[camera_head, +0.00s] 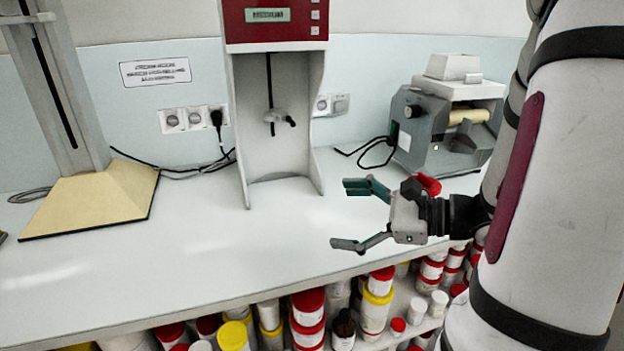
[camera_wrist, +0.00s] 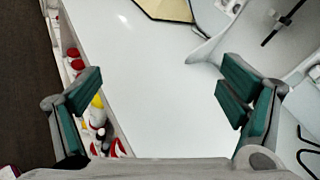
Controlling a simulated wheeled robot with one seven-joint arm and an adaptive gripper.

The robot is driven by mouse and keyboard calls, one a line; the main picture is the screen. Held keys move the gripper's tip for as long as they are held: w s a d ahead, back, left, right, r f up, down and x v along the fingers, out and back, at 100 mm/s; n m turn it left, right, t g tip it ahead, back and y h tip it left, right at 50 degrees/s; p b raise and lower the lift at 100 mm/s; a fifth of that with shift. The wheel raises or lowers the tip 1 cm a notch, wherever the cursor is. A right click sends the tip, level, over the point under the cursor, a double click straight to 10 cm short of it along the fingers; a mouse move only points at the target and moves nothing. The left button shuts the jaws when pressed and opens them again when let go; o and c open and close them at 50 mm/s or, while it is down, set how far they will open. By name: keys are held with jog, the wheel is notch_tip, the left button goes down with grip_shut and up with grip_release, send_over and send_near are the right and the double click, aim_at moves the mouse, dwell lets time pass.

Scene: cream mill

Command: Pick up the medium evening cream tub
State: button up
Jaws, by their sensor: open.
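My gripper (camera_head: 346,216) is open and empty above the front part of the white counter. It also shows in the wrist view (camera_wrist: 160,90), with the two fingers wide apart and bare counter between them. Several tubs stand on a shelf below the counter: a red-lidded tub (camera_head: 308,307), a yellow-lidded tub (camera_head: 375,310) and white-lidded ones such as this small tub (camera_head: 417,310). My gripper is above and apart from them. The labels are too small to read, so I cannot tell which is the medium evening cream tub. The counter edge partly hides the tubs.
The white counter (camera_head: 200,255) is mostly clear in front. At its back stand a red-and-white mixer (camera_head: 275,130), a grey roller mill (camera_head: 440,130) and a column on a beige base (camera_head: 95,200). Cables lie behind them. A small red thing (camera_head: 428,185) shows behind my gripper.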

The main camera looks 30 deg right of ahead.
jog(key=s+d+f+m+t+h+b, duration=0.1)
jog(key=s+d+f+m+t+h, duration=0.15)
jog(key=d+m+h, duration=0.4)
jog(key=s+d+f+m+t+h, duration=0.1)
jog(key=s+d+f+m+h, duration=0.25)
jog(key=d, duration=0.65)
jog(key=s+d+f+m+t+h+b, duration=0.1)
jog(key=s+d+f+m+h, duration=0.1)
jog(key=d+f+m+h, duration=0.45)
jog(key=shift+n+y, duration=0.65)
jog(key=shift+y, duration=0.1)
jog(key=r+x, duration=0.1)
jog(key=x, duration=0.3)
jog(key=d+x, duration=0.1)
jog(key=x, duration=0.4)
jog(key=r+x, duration=0.1)
jog(key=x, duration=0.4)
jog(key=shift+s+d+r, duration=0.15)
jog(key=shift+d+r, duration=0.1)
jog(key=shift+r, duration=0.1)
jog(key=c, duration=1.6)
